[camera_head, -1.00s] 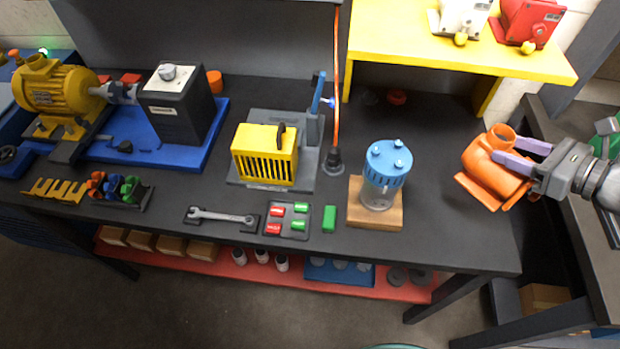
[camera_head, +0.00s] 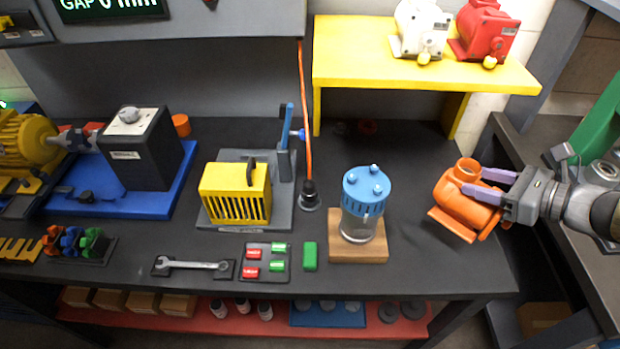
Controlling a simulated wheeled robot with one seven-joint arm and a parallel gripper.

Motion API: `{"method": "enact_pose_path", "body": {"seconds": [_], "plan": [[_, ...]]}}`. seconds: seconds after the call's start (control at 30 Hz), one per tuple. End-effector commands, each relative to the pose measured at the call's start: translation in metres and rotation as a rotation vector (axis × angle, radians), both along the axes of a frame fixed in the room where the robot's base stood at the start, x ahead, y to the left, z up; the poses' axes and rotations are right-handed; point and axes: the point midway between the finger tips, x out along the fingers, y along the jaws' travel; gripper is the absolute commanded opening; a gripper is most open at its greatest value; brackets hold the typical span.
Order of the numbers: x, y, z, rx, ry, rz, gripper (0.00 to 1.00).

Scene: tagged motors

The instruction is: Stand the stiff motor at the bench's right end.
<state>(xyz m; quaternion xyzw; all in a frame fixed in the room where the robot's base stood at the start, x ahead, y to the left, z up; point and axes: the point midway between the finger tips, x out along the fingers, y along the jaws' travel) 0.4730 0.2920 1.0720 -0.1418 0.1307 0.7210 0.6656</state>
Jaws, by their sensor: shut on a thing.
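An orange motor (camera_head: 466,207) with a round open collar on top and a flat base is at the right end of the dark bench (camera_head: 420,270). It looks tilted, and I cannot tell whether its base touches the bench top. My gripper (camera_head: 482,186) reaches in from the right, and its pale purple fingers are shut on the orange motor's upper part. A white motor (camera_head: 418,30) and a red motor (camera_head: 483,32), each with a yellow knob, stand on the yellow shelf. No readable tag shows which motor is stiff.
The yellow shelf (camera_head: 400,75) stands behind the gripper. A blue-capped clear jar (camera_head: 362,215) on a wooden block is left of the orange motor. A yellow slotted box (camera_head: 235,195) and a wrench (camera_head: 190,265) lie further left. Bench top is bare between jar and motor.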

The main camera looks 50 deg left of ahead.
Motion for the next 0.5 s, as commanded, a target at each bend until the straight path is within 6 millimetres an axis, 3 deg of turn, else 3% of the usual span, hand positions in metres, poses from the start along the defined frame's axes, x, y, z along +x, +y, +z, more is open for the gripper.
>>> {"method": "enact_pose_path", "body": {"seconds": [0.27, 0.5], "plan": [[0.0, 0.001, 0.0, 0.006, -0.002, 0.001, 0.0], [0.0, 0.001, -0.03, 0.005, 0.003, 0.0, 0.0]]}}
